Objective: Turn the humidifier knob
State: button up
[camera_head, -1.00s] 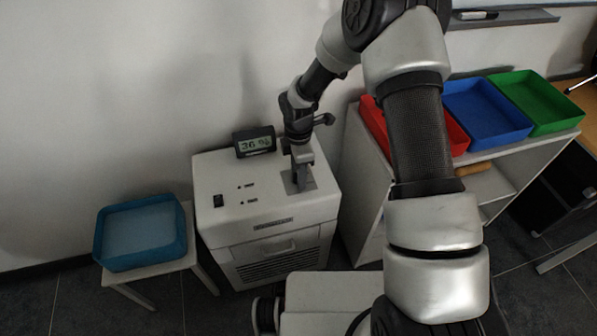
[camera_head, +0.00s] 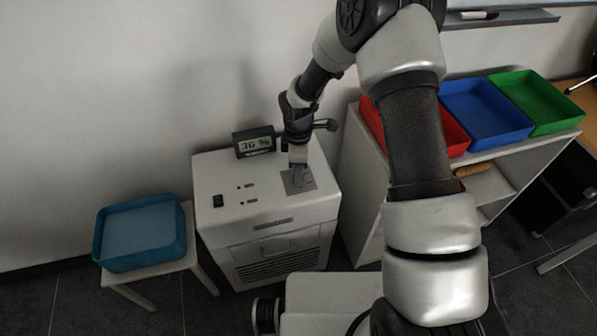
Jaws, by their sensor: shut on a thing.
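The humidifier (camera_head: 225,225) is a white box with a slatted front grille and a grey square plate (camera_head: 309,184) on the right of its top. My gripper (camera_head: 299,178) points down at this plate and is shut on the knob there. The knob itself is mostly hidden by the fingers. A black display (camera_head: 254,143) reading 36 % stands at the back of the humidifier's top, left of my gripper.
A blue tray (camera_head: 102,246) sits on a small white stool (camera_head: 150,279) at left. At right, red (camera_head: 455,140), blue (camera_head: 490,112) and green (camera_head: 540,104) trays stand on a white shelf (camera_head: 364,158), close to my arm. The wall is behind.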

jog(key=m, duration=0.4)
jog(key=shift+m, duration=0.3)
jog(key=m, duration=0.5)
jog(key=shift+b, duration=0.35)
jog(key=m, duration=0.5)
jog(key=shift+m, duration=2.9)
jog(key=o, duration=1)
jog(key=shift+o, duration=0.2)
jog(key=shift+r, duration=0.1)
